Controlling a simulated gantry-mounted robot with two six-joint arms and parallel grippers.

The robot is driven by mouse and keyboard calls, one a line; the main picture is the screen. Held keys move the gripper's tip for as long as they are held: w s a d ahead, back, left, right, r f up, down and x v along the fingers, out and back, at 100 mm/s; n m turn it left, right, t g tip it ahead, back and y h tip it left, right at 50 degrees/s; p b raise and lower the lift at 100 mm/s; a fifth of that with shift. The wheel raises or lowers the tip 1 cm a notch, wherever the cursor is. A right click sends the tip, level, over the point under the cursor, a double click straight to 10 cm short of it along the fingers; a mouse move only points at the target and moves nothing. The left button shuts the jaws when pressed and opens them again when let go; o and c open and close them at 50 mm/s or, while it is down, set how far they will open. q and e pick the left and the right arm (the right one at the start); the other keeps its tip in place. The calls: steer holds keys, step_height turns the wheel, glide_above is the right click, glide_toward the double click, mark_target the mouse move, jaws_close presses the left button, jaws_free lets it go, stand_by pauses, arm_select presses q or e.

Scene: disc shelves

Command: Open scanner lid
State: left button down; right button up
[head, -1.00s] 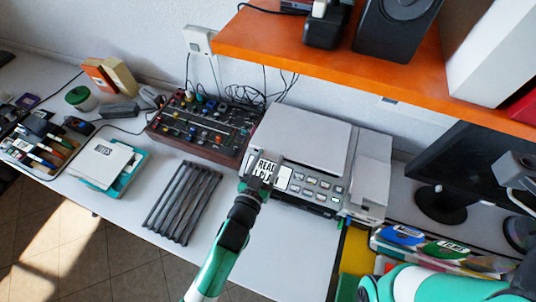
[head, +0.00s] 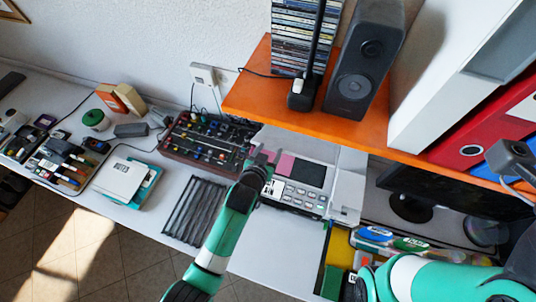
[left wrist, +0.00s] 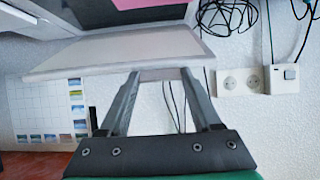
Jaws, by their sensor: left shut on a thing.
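The scanner (head: 268,190) stands on the white desk under the orange shelf. Its pale lid (head: 300,146) is raised at an angle, and a dark glass bed with a pink sheet (head: 285,163) on it shows below. My left gripper (head: 262,160) is at the lid's left front edge. In the left wrist view the fingers of my left gripper (left wrist: 162,76) are shut on the edge of the lid (left wrist: 120,55). The pink sheet also shows at the top of that view (left wrist: 140,3).
A mixer (head: 205,140) stands left of the scanner, with a black rack (head: 195,210) before it. The orange shelf (head: 330,130) overhangs behind, carrying a speaker (head: 365,65). The desk before the scanner is clear.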

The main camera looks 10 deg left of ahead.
arm_select(q)
steer(key=shift+w+r, duration=0.25)
steer(key=shift+r, duration=0.15)
steer(key=shift+c, duration=0.4)
jaws_free()
steer(key=shift+f, duration=0.1)
steer(key=p+v, duration=0.4)
steer(key=v, duration=0.7)
steer(key=shift+s, duration=0.3)
